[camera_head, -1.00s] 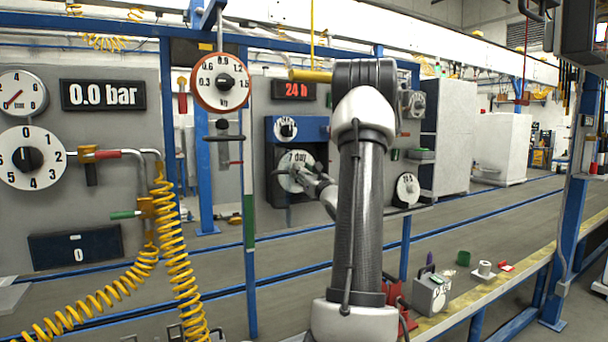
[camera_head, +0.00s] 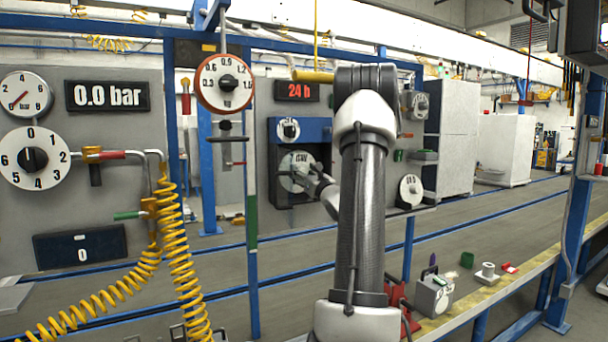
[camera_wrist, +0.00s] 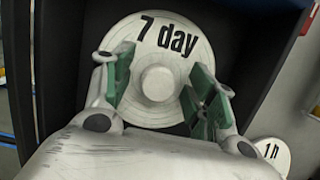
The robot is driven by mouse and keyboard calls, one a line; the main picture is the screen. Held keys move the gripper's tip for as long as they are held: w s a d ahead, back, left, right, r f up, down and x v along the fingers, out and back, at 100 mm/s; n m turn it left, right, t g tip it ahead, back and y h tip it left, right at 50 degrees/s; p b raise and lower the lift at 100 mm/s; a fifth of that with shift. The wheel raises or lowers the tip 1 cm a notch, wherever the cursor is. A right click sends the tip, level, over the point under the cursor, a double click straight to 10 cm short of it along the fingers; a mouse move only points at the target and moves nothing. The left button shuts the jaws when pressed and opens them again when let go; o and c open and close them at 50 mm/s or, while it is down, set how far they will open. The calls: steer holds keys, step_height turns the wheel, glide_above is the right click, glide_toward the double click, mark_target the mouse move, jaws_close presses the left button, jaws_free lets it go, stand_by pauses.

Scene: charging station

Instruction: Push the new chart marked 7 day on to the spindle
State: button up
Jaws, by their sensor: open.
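The chart, a round white disc marked "7 day" (camera_wrist: 165,32), sits against the dark inside of the recorder (camera_head: 272,190), under its blue upper panel. In the wrist view it faces me with a round pale hub (camera_wrist: 158,84) at its middle. My gripper (camera_wrist: 162,72) is open in front of the chart, with green-padded fingers on either side of the hub and apart from it. In the head view my gripper (camera_head: 316,182) is at the right side of the chart (camera_head: 292,168), partly hidden by my arm. The spindle itself cannot be made out.
A smaller white disc marked "1 h" (camera_wrist: 272,153) is at the lower right in the wrist view. A red "24 h" display (camera_head: 297,90) is above the recorder. A grey box (camera_head: 432,295) and small parts stand on the bench at right. Yellow coiled hoses (camera_head: 170,250) hang at left.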

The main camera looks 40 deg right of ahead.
steer(key=v, duration=1.2)
stand_by(0.3)
